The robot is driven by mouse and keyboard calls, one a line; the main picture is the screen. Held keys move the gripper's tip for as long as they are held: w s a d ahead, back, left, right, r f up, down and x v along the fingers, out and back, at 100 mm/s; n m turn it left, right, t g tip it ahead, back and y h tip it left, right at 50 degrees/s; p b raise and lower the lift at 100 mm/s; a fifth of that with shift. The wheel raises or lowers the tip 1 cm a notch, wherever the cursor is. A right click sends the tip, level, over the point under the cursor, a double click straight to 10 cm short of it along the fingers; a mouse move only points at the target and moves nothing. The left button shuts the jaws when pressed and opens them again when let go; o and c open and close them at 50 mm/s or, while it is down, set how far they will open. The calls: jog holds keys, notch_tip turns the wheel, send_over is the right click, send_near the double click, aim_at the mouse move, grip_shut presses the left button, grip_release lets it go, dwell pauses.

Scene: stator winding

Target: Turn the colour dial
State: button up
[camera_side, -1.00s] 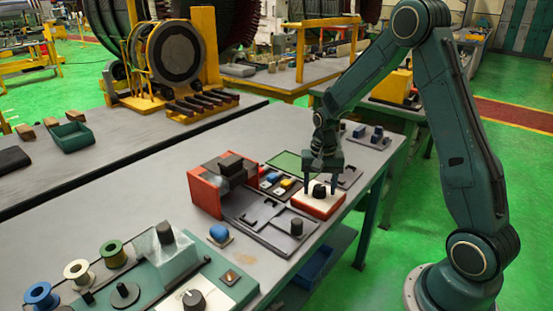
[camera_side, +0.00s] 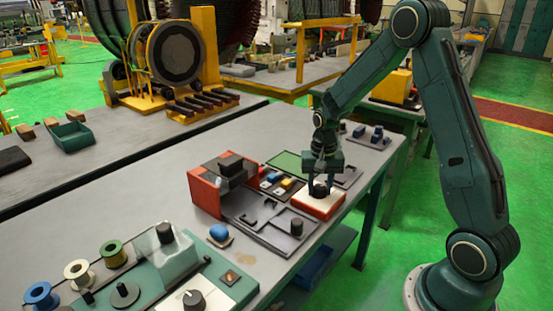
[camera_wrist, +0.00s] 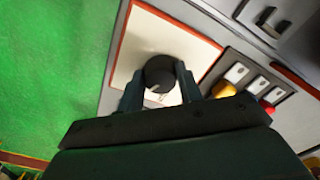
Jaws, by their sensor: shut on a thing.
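The colour dial is a round black knob (camera_wrist: 160,73) on a white plate (camera_wrist: 136,43) with a red border, seen in the wrist view. In the side view the red and white dial box (camera_side: 316,207) stands near the table's right edge. My gripper (camera_wrist: 160,86) is shut on the knob, with one finger on each side of it. In the side view my gripper (camera_side: 322,184) points straight down over the box, and its fingers mostly hide the knob. A pale mark shows on the knob's top; the markings below it on the plate are partly hidden.
A red block fixture (camera_side: 206,194) stands to the left. Coloured spools (camera_side: 77,271) and another black knob (camera_side: 194,299) are at the front left.

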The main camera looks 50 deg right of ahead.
aim_at(320, 187)
jog(key=n, duration=1.1)
jog(key=shift+d, duration=0.1)
dwell(0.4)
jog(key=o, duration=1)
jog(key=shift+r, duration=0.15)
notch_tip(320, 187, up, 14)
jog(key=shift+f, duration=0.2)
